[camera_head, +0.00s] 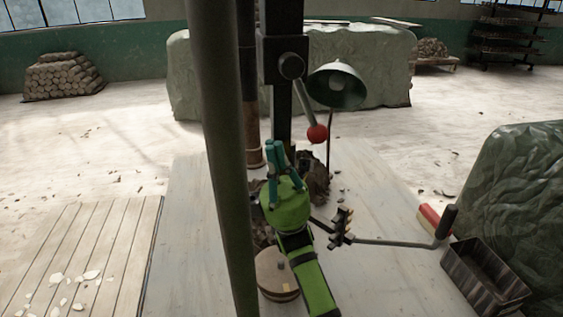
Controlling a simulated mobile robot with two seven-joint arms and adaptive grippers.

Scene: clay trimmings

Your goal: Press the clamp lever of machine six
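A dark machine column (285,60) stands in the middle of the pale bench. A short lever with a red ball (318,133) hangs from its head. A longer rod with a black grip (446,222) runs right from a dark toothed bracket (342,228). I cannot tell which of them is the clamp lever, and no machine number is readable. My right gripper (274,146), green with teal fingers, points up in front of the column, below and left of the red ball. Its fingers look together and hold nothing visible. My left gripper is not in view.
A dark green pole (222,160) crosses the view left of the column. A green lamp shade (336,86) stands right of the lever. A dark tray (485,277) and a red block (434,220) lie at right, beside a large wrapped mass (515,190).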

